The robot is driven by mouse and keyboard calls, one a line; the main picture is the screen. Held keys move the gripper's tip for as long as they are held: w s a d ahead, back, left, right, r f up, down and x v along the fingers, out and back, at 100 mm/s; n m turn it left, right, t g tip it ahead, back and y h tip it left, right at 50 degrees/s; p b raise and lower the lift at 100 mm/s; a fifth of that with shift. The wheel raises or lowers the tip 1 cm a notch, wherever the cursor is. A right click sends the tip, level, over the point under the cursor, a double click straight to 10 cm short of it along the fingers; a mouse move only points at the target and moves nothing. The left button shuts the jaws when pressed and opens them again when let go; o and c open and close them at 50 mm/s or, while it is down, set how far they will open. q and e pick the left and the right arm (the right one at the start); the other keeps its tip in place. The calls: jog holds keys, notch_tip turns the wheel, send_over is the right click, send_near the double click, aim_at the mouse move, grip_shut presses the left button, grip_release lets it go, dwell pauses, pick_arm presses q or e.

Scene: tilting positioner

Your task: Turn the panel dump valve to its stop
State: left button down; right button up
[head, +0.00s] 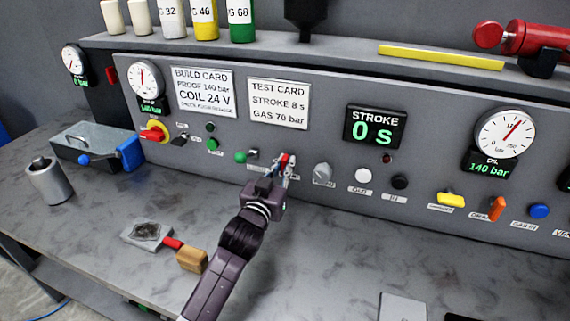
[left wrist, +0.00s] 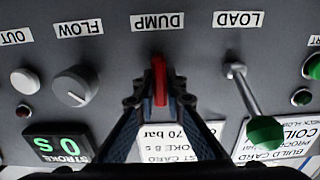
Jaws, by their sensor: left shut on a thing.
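The dump valve has a red handle (head: 284,160) on the grey panel, between the load lever and the flow knob. In the left wrist view, which shows the panel upside down, the red handle (left wrist: 159,80) sits in line with the DUMP label (left wrist: 157,22). My left gripper (head: 281,170) is at the panel, its fingers shut on the red handle from both sides. The fingers hide part of the handle and its base. My right gripper is in neither view.
The load lever (left wrist: 255,110) with a green knob and the flow knob (left wrist: 75,86) flank the dump valve closely. The stroke display (head: 375,128) reads 0 s; the oil gauge (head: 504,133) reads 140 bar. A wooden-handled tool (head: 191,260) lies on the bench.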

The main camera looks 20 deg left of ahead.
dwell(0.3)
pick_arm(q)
jog(key=m+p, duration=0.2)
jog(key=m, duration=0.2)
jog(key=shift+d, duration=0.1)
jog(key=m+p, duration=0.1)
jog(key=m, duration=0.4)
jog(key=shift+d+p, duration=0.1)
jog(key=shift+p, duration=0.25)
jog(key=m+p, duration=0.1)
jog(key=m, duration=0.3)
jog(key=shift+d+f+m, duration=0.1)
jog(key=shift+f+m, duration=0.05)
jog(key=shift+m, duration=0.25)
jog(key=shift+f+m+p, duration=0.15)
jog(key=shift+m+p, duration=0.2)
jog(key=shift+m, duration=1.65)
jog(key=c, duration=2)
grip_release()
jog(key=shift+s, duration=0.1)
